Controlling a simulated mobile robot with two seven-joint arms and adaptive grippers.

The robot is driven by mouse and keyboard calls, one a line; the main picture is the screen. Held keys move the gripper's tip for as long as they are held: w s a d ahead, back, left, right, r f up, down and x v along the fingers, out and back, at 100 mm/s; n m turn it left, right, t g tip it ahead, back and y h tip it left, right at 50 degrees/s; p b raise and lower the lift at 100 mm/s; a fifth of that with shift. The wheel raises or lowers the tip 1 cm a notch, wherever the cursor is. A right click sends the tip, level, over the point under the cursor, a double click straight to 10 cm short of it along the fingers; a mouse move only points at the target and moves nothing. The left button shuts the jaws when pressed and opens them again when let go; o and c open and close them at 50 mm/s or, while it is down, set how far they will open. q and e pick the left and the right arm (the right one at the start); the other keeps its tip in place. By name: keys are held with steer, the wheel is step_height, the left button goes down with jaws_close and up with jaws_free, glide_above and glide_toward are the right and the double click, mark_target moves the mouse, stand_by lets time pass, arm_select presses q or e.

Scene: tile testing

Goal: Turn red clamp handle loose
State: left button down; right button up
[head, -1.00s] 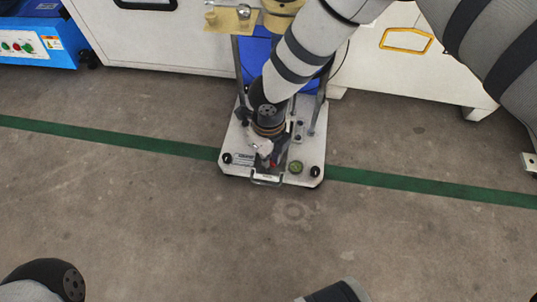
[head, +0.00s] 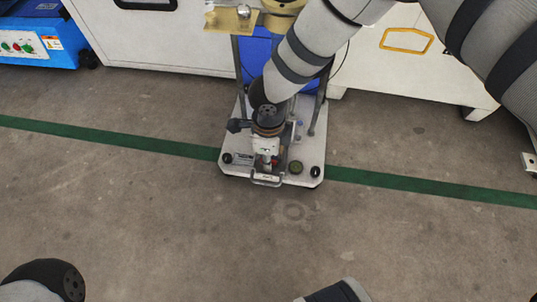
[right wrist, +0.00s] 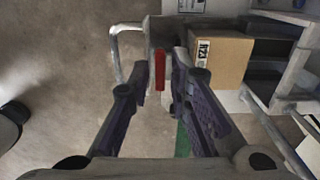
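The red clamp handle (right wrist: 160,72) is a short upright bar in the right wrist view. My right gripper (right wrist: 159,64) is open, with one dark finger on each side of the handle and a visible gap to each finger. In the head view, my right arm reaches down to the small white base plate (head: 233,168) on the floor, and the right gripper (head: 267,162) points down at its front part. My left gripper is not in view.
A brown box (right wrist: 222,62) with a label is close to the right finger. A metal handle bar (right wrist: 116,50) is at the left. A green knob (head: 295,167) is on the plate. White cabinets (head: 150,40) stand behind; the floor in front is clear.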

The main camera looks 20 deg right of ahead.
step_height(320, 180, up, 7)
steer(key=p, duration=0.3)
stand_by(0.4)
